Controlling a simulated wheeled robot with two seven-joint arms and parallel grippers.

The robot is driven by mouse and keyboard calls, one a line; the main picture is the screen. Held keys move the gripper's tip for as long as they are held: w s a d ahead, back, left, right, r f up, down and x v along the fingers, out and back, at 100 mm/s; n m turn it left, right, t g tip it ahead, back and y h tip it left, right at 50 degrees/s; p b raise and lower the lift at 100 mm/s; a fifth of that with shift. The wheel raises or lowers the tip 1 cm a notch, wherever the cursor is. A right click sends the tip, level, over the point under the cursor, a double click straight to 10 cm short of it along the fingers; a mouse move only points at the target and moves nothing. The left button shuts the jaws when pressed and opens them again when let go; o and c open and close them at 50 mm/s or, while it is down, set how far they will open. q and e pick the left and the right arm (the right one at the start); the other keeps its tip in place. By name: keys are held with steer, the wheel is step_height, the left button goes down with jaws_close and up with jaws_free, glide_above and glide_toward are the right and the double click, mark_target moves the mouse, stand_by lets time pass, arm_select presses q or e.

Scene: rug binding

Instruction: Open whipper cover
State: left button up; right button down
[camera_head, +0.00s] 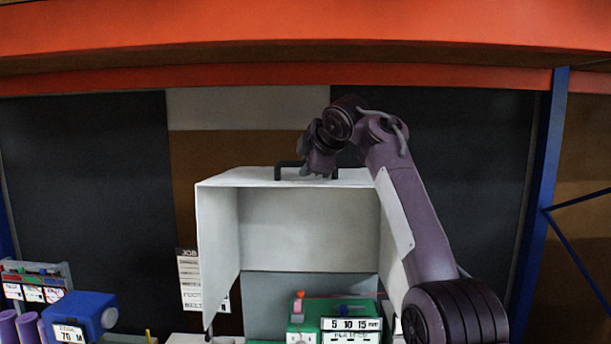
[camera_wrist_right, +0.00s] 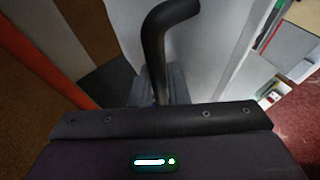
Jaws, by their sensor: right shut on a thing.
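The whipper cover (camera_head: 218,240) is a pale grey box-like hood standing in the middle of the head view. Its front is open, and a green machine (camera_head: 350,310) with a "5 10 15" label shows inside. A black bar handle (camera_head: 289,172) sits on the cover's raised upper edge. My right gripper (camera_head: 322,172) is at that handle and shut on it. In the right wrist view the dark handle (camera_wrist_right: 158,45) runs up from between the fingers and bends to the right, with the pale panel behind it. My left gripper is not in view.
A blue box (camera_head: 80,315) labelled "70 M", purple rolls (camera_head: 28,325) and a small rack (camera_head: 38,280) stand at the lower left. A printed job sheet (camera_head: 190,280) hangs left of the cover. An orange beam (camera_head: 300,30) crosses above; a blue post (camera_head: 540,190) stands at right.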

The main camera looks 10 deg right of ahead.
steer(key=shift+w+d+r, duration=0.1)
steer(key=shift+w+r, duration=0.1)
steer(key=shift+w, duration=0.15)
steer(key=c, duration=1.8)
jaws_free()
steer(key=o, duration=0.4)
steer(key=shift+w+f, duration=0.1)
steer(key=shift+w, duration=0.05)
steer(key=b+v, duration=0.4)
steer(key=v, duration=0.3)
steer(key=shift+s+b, duration=0.2)
steer(key=shift+b, duration=0.2)
steer(key=shift+s+d+r, duration=0.1)
steer(key=shift+s+r, duration=0.05)
steer(key=shift+r, duration=0.1)
steer(key=shift+f, duration=0.1)
